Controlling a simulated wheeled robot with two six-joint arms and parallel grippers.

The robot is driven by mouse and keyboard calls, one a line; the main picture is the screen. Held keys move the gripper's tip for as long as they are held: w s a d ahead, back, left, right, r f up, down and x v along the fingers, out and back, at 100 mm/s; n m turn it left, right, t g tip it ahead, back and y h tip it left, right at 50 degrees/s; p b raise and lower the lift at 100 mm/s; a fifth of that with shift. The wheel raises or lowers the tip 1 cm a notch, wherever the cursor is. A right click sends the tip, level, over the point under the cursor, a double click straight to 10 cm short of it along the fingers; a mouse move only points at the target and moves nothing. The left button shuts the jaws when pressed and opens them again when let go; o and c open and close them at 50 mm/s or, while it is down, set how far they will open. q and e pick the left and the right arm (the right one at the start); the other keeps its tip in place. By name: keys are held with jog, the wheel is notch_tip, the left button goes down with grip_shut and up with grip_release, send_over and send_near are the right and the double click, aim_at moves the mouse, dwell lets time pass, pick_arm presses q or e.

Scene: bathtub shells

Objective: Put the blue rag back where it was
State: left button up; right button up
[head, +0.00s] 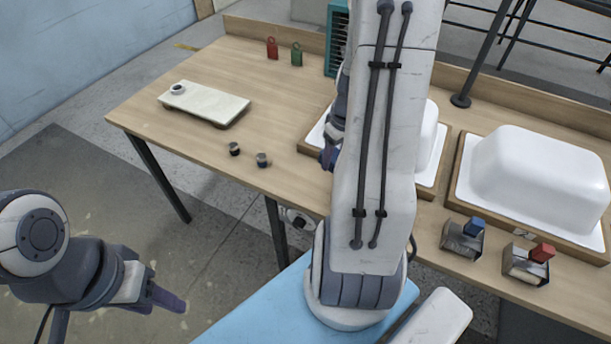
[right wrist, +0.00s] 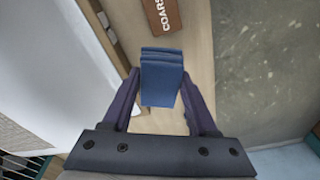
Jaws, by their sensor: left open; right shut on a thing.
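The blue rag (right wrist: 162,68), a folded stack of layers, is between the fingers of my right gripper (right wrist: 160,95) in the right wrist view. The gripper is shut on it, with wooden tabletop beneath; I cannot tell the height. In the head view my right gripper (head: 329,157) is mostly hidden behind my right arm, beside the left white tub shell (head: 428,140), and the rag cannot be made out. My left gripper (head: 168,297) is open and empty, off the table at lower left.
A brown block marked "COARS" (right wrist: 163,14) lies beyond the rag. Metal holders with a blue block (head: 474,228) and a red block (head: 541,252) stand before the right tub shell (head: 540,175). Two small dark jars (head: 234,149) (head: 263,160) stand near the front edge. A pale board (head: 210,103) lies left.

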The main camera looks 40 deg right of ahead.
send_over(305, 181)
jog(key=f, duration=0.2)
jog(key=f+p, duration=0.1)
jog(key=f, duration=0.1)
jog(key=shift+s+f, duration=0.1)
jog(key=shift+s, duration=0.15)
jog(key=shift+f+b, duration=0.7)
jog(key=shift+f, duration=1.4)
jog(key=shift+f, duration=0.2)
jog(key=o, duration=1.2)
jog(key=shift+r, duration=0.1)
